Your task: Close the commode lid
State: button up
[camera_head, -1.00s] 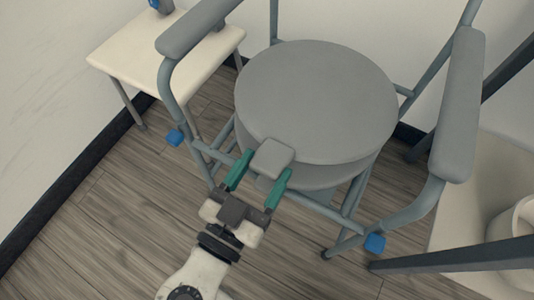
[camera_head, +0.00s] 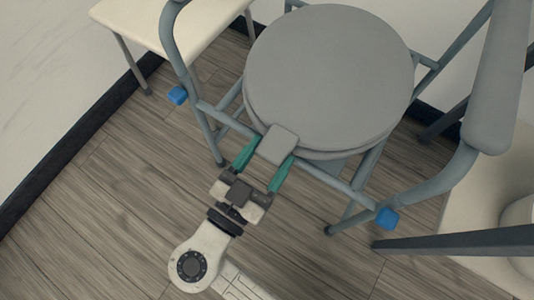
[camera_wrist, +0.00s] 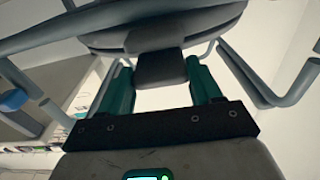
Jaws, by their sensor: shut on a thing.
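The commode's round grey lid (camera_head: 330,75) lies over the seat, top face up. Only a thin rim shows beneath its front edge; I cannot tell if a small gap is left there. A square grey tab (camera_head: 279,143) sticks out from the lid's front. My gripper (camera_head: 272,150) has its green fingers on either side of this tab and is shut on it. In the wrist view the tab (camera_wrist: 160,70) sits between the fingers, with the underside of the round part (camera_wrist: 165,37) above. The hinge at the back is not clearly visible.
The commode's grey-blue frame (camera_head: 232,122) surrounds the seat, with a padded armrest (camera_head: 497,85) at right. Blue feet or knobs (camera_head: 387,218) show near the frame. A cream bench (camera_head: 185,25) stands upper left. A dark bar (camera_head: 455,241) crosses lower right. Wooden floor is clear at lower left.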

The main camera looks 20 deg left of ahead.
jog(key=o, duration=1.4)
jog(key=shift+s+f, duration=0.1)
jog(key=shift+f, duration=0.7)
jog(key=shift+o, duration=0.6)
jog(key=shift+r, duration=0.25)
jog(key=p+v, duration=0.3)
jog(key=v, duration=0.7)
jog(key=shift+s, duration=0.35)
jog(key=shift+a, duration=0.1)
